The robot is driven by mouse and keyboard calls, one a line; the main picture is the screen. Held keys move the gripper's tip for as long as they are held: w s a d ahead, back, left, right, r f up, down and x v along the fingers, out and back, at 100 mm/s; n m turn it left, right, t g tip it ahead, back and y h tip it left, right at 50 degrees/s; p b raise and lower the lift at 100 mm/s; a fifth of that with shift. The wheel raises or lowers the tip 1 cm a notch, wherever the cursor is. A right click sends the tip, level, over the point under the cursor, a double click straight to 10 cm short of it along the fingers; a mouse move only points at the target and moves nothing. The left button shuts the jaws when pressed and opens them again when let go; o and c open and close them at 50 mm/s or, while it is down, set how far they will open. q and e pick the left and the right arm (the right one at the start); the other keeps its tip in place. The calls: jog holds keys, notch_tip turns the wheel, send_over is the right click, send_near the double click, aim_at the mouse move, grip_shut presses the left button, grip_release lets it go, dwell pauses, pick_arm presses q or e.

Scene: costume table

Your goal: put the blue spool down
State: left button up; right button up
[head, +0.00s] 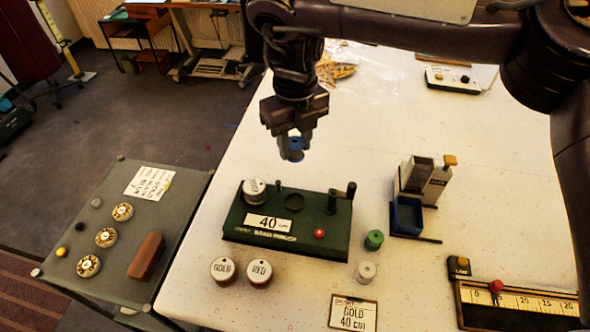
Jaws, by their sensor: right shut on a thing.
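The blue spool (295,150) is small and sits between the fingers of my right gripper (293,147). The gripper is shut on it and holds it above the far edge of the green block. The green block (240,228) carries a "40 cm" label, a white-topped reel, a dark round recess, dark posts and a red button. A green spool (373,240) and a white spool (366,271) stand on the table to the right of the block. My left gripper is not in view.
Reels marked GOLD (223,270) and RED (260,273) stand in front of the block. A blue bin (407,216), a ruler (520,301) and a "GOLD 40 cm" card (353,313) lie to the right. A grey side table (70,215) stands left.

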aim_at(299, 141)
notch_tip(299, 141, up, 4)
jog(key=shift+d, duration=0.4)
jog(key=s+d+f+m+p, duration=0.1)
jog(key=d+f+m+p, duration=0.15)
jog(key=d, duration=0.65)
jog(key=s+d+f+m+p, duration=0.1)
jog(key=d+f+m+p, duration=0.15)
jog(key=d, duration=0.65)
notch_tip(299, 141, down, 16)
jog(key=shift+a+b, duration=0.1)
jog(key=shift+b, duration=0.85)
notch_tip(299, 141, down, 3)
jog(key=shift+s+b, duration=0.15)
jog(key=shift+b, duration=0.2)
jog(key=shift+f, duration=0.35)
